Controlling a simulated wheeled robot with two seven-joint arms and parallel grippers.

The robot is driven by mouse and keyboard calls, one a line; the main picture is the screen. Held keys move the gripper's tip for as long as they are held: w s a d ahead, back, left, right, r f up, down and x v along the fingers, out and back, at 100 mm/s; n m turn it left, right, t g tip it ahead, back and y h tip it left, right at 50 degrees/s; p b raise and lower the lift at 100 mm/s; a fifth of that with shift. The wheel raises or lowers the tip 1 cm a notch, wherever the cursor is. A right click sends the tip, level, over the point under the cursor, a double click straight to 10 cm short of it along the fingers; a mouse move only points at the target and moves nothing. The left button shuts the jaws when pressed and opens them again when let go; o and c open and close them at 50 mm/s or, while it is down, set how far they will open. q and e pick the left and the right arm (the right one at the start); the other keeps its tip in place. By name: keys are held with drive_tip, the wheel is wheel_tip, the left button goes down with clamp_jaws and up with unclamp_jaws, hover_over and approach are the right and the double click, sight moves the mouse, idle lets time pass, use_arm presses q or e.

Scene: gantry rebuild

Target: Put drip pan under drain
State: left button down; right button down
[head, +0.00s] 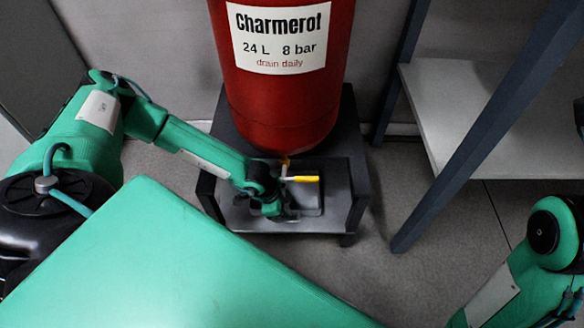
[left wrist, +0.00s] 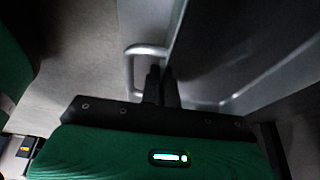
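The grey drip pan (head: 306,197) sits on the low shelf of the dark stand, below the red tank (head: 284,95). The drain with its yellow handle (head: 304,179) hangs under the tank, above the pan. My left gripper (head: 270,208) is at the pan's left side. In the left wrist view the pan (left wrist: 215,60) shows its wall and a loop handle (left wrist: 130,68). My left gripper's fingers (left wrist: 162,88) are close together at the pan's edge beside this handle, apparently with the edge between them. My right gripper is out of view.
The dark stand (head: 361,190) has legs around the pan. A shelf rack with a slanting dark post (head: 470,140) stands at right. A green surface (head: 170,265) fills the lower left foreground. Grey floor is free between stand and rack.

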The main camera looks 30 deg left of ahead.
use_arm(q)
drive_tip(key=shift+r, duration=0.1)
drive_tip(key=c, duration=2)
unclamp_jaws()
drive_tip(key=o, duration=0.3)
